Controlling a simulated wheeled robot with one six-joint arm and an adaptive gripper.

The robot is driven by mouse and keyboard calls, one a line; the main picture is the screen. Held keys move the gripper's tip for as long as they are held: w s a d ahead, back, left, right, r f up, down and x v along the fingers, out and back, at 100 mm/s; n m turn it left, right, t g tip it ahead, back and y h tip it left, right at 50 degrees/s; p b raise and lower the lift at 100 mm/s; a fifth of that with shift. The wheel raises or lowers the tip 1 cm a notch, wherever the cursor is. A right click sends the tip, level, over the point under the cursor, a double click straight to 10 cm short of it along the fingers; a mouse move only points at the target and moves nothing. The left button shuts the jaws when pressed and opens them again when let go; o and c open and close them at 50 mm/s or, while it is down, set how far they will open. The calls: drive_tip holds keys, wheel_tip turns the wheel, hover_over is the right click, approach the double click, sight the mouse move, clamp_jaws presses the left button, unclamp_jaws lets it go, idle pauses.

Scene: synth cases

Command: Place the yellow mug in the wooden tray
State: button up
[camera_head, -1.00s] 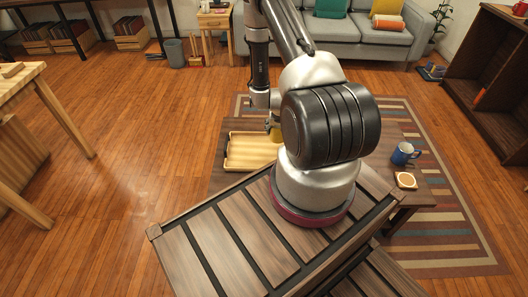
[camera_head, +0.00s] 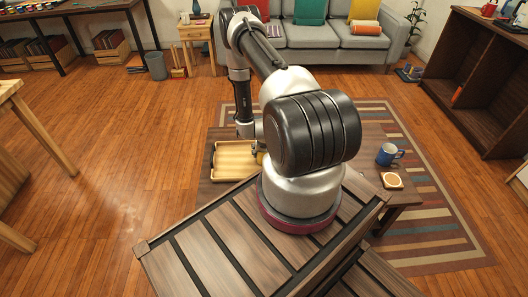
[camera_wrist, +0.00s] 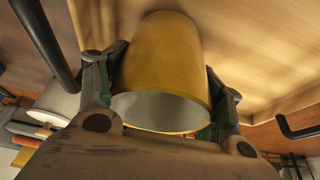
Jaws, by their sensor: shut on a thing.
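The yellow mug (camera_wrist: 165,60) is between the two fingers of my gripper (camera_wrist: 163,75) in the wrist view. My gripper is shut on it, and its open mouth faces the camera. In the head view only a sliver of the yellow mug (camera_head: 261,158) shows beside my arm, at the right side of the wooden tray. The wooden tray (camera_head: 235,172) is light-coloured and rectangular and lies on the dark low table. Its pale wood (camera_wrist: 270,45) fills the background behind the mug in the wrist view. I cannot tell whether the mug touches the tray.
A blue mug (camera_head: 388,154) and a square coaster (camera_head: 392,181) stand on the right of the dark table (camera_head: 217,190). My arm hides the table's middle. A grey sofa (camera_head: 300,50) is behind, and a dark shelf (camera_head: 478,85) is at the right.

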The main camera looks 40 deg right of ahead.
drive_tip(key=o, duration=1.2)
